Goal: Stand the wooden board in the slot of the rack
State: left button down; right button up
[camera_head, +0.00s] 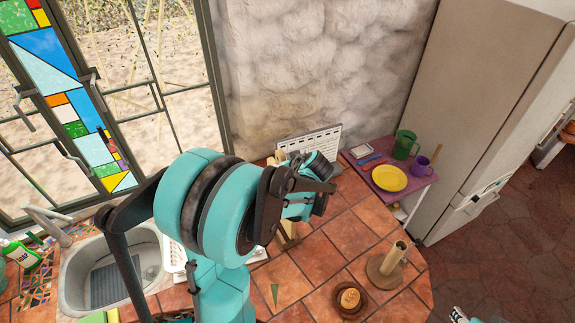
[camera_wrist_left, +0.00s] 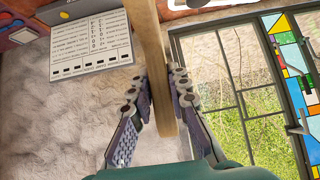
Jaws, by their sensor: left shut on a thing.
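The wooden board (camera_wrist_left: 150,50) shows edge-on in the left wrist view, as a tall pale strip between the two fingers. My left gripper (camera_wrist_left: 161,98) is shut on it, one finger on each side. In the head view my left gripper (camera_head: 318,172) is over the counter near the wall, its fingertips mostly hidden by its own arm. Wooden pieces (camera_head: 290,241) show under the arm; I cannot tell which belong to the board. A white rack (camera_head: 172,258) stands beside the sink, largely hidden by my arm; its slot cannot be made out. A bit of my right gripper (camera_head: 468,317) shows at the bottom edge.
A wooden holder with an upright post (camera_head: 384,268) and a brown dish with a bun (camera_head: 350,299) stand on the tiled counter (camera_head: 345,235). A purple side table holds a yellow plate (camera_head: 389,178), a green mug (camera_head: 405,145) and a purple mug (camera_head: 421,166). The sink (camera_head: 78,276) is left.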

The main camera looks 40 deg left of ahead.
pick_arm(q)
jog(key=shift+f, duration=0.3)
jog(key=shift+w+d+f+b, duration=0.1)
jog(key=shift+w+f+b, duration=0.1)
jog(key=shift+f+b, duration=0.7)
jog(key=shift+s+f+b, duration=0.15)
jog(key=shift+f+b, duration=0.4)
jog(key=shift+f, duration=0.55)
jog(key=shift+w+b, duration=0.25)
jog(key=shift+b, duration=0.05)
jog(key=shift+f+b, duration=2.85)
jog(key=shift+f, duration=0.05)
